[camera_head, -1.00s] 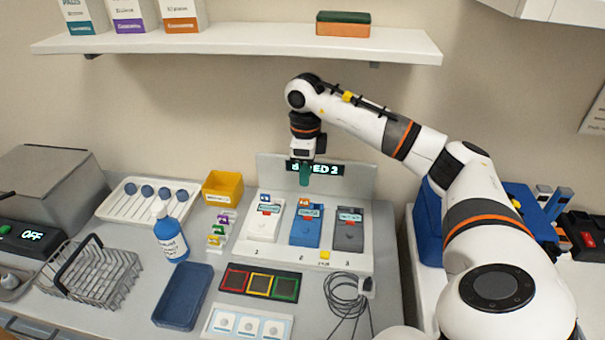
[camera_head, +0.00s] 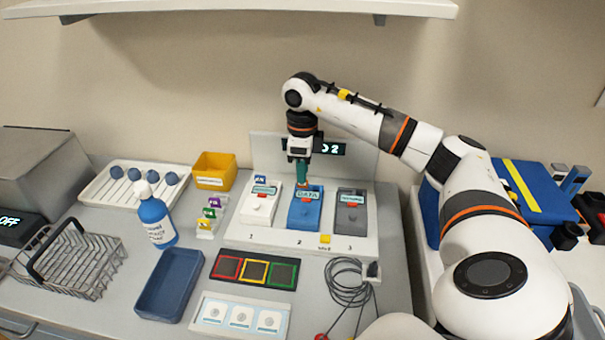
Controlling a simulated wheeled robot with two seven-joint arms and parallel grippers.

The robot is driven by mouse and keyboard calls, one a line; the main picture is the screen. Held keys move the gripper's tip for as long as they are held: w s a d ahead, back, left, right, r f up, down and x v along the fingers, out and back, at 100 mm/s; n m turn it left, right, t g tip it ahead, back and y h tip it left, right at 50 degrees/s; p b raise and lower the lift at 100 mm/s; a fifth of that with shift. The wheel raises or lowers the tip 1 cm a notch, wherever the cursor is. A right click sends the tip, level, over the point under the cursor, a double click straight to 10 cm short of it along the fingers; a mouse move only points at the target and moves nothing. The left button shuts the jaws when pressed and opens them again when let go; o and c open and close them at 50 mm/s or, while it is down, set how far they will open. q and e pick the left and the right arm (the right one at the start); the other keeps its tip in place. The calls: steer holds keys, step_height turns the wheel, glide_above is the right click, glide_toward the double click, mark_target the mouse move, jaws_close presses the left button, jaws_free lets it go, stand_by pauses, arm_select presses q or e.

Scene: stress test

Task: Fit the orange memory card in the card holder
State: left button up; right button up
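My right gripper (camera_head: 302,182) points straight down over the blue reader in slot 2 of the white station (camera_head: 235,232). Its teal fingers are at the reader's upper end; whether they are open or hold a card is too small to tell. A small yellow-orange piece (camera_head: 325,238) lies on the station's front strip, below readers 2 and 3. A small stepped rack (camera_head: 205,225) to the left of the station carries purple, green and yellowish cards. I cannot tell for certain which piece is the orange memory card. My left gripper is out of view.
A yellow bin (camera_head: 214,177), a blue-and-white bottle (camera_head: 155,219) and a wire basket (camera_head: 85,265) stand left. A blue tray (camera_head: 169,285), a three-coloured panel (camera_head: 255,270) and a coiled cable (camera_head: 348,285) lie in front. A shelf (camera_head: 250,8) hangs above.

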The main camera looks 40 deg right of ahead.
step_height(320, 180, down, 2)
steer(key=shift+b, duration=0.3)
steer(key=shift+c, duration=0.3)
jaws_close()
step_height(320, 180, up, 6)
steer(key=p, duration=0.5)
steer(key=shift+r, duration=0.25)
steer(key=shift+f, duration=0.15)
steer(key=shift+f, duration=0.1)
